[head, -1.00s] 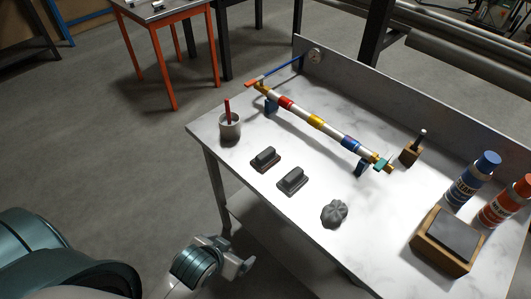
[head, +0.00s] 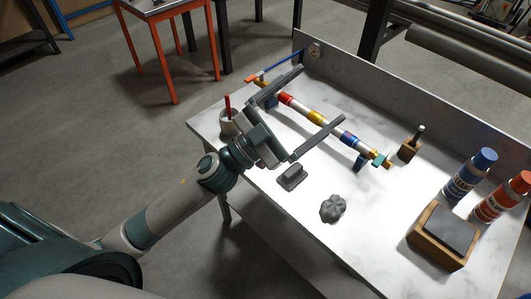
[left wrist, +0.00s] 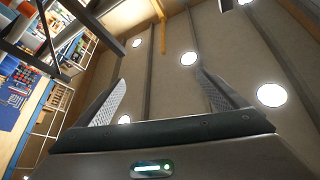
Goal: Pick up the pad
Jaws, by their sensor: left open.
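A small dark pad with a raised grip (head: 292,176) lies on the marble-topped bench. A second similar dark pad, seen further left earlier, is now hidden behind my left gripper. A flat grey pad (head: 448,232) also sits in a wooden block at the right; I cannot tell which pad is meant. My left gripper (head: 321,95) is raised over the bench's left part, its two long fingers wide apart with nothing between them. The left wrist view shows the open fingers (left wrist: 165,88) pointing up at the ceiling lamps. My right gripper is not in view.
A coloured banded rod (head: 315,116) on blue stands runs along the bench. A grey cup (head: 228,124) with a red stick stands left, a crumpled grey cloth (head: 333,208) in front. Blue (head: 470,176) and red (head: 500,198) bottles stand right. A back wall edges the bench.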

